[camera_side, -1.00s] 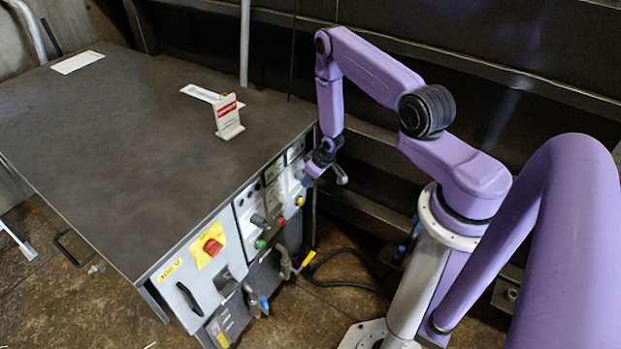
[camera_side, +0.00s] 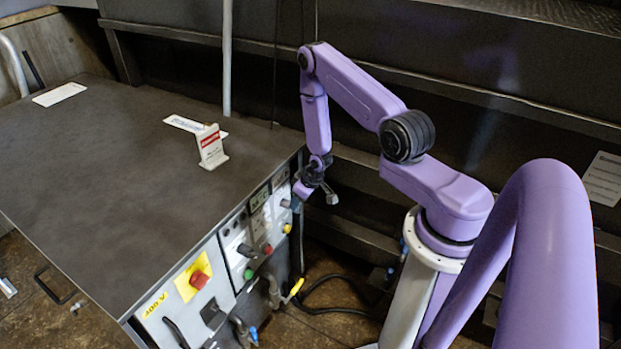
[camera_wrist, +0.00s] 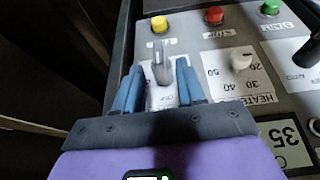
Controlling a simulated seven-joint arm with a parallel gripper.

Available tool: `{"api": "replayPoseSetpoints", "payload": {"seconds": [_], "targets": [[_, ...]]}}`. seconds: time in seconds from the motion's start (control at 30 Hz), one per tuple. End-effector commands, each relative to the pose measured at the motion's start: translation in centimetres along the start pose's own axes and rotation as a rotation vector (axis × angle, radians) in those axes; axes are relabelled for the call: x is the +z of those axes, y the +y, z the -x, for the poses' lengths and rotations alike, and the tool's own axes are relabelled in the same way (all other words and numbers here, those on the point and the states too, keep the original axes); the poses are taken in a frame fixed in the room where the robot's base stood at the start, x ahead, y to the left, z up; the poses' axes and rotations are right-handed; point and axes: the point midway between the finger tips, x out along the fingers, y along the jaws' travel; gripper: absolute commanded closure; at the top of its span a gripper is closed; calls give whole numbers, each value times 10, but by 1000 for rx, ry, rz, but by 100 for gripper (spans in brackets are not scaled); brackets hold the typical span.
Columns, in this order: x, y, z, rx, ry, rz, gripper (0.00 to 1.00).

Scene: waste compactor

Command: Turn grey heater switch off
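The grey heater switch (camera_wrist: 161,68) is a metal lever on the control panel, seen in the wrist view. It points up in the picture, and an "OFF" label shows just below it. My gripper (camera_wrist: 159,72) is open, with one blue finger on each side of the lever. I see gaps between the lever and both fingers; nothing is held. In the side view my gripper (camera_side: 303,190) is at the right end of the machine's front panel, and the switch is hidden there.
A white heater dial (camera_wrist: 240,62) sits right of the switch. Yellow (camera_wrist: 159,24), red (camera_wrist: 214,15) and green (camera_wrist: 270,7) buttons line the panel above. A black knob (camera_wrist: 309,50) is at the far right. A bench wall lies behind my arm in the side view.

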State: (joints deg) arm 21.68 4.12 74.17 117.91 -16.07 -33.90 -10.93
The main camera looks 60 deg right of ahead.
Motion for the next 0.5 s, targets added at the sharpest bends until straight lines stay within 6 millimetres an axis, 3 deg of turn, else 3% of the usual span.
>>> {"api": "replayPoseSetpoints", "payload": {"seconds": [0.5], "targets": [[-1,0,88,2,5,1,61]]}}
